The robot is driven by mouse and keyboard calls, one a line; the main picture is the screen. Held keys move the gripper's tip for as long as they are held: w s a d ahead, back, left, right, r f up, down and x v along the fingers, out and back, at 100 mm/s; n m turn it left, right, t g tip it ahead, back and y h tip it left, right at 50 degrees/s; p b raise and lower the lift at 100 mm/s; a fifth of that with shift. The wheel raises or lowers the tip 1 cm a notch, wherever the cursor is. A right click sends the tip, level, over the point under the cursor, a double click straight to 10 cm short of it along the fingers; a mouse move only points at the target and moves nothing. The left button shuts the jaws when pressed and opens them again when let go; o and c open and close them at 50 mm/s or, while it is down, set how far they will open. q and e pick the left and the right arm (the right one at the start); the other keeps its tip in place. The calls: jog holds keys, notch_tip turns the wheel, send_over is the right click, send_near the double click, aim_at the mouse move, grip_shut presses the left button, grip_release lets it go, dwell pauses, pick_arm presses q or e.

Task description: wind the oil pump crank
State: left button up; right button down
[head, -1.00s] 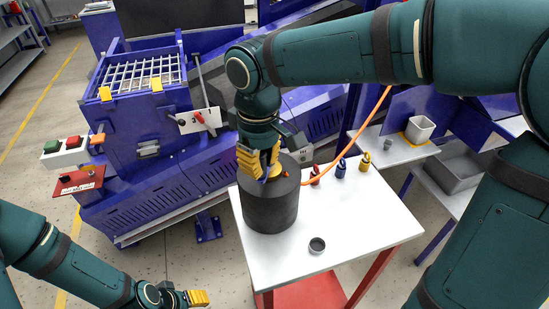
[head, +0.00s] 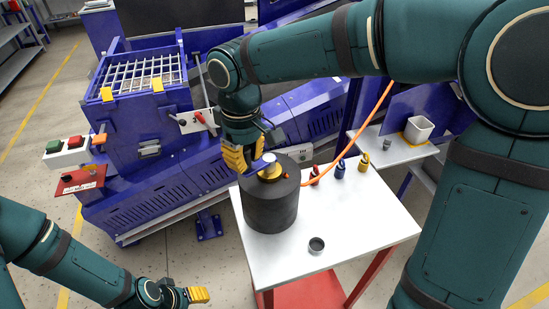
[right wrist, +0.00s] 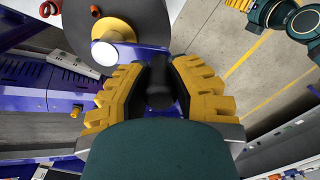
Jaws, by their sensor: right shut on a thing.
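The oil pump is a dark grey drum (head: 270,207) with a yellow hub and a pale cap (head: 269,158) on top, standing on the white table. A blue crank arm (head: 259,163) runs from the hub toward the left. My right gripper (head: 240,158) is at the left of the hub. In the right wrist view its yellow fingers (right wrist: 158,92) are shut on the black crank handle (right wrist: 157,78), and the hub (right wrist: 112,42) shows up and to the left. My left gripper (head: 197,295) hangs low at the bottom left, away from the pump; its jaw gap is unclear.
An orange hose (head: 358,136) runs from the pump. The blue machine (head: 150,190) stands close to the left and behind.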

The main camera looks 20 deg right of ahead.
jog(key=shift+w, duration=0.25)
jog(key=shift+d, duration=0.1)
jog(key=shift+w+p, duration=0.35)
jog(key=shift+w, duration=0.65)
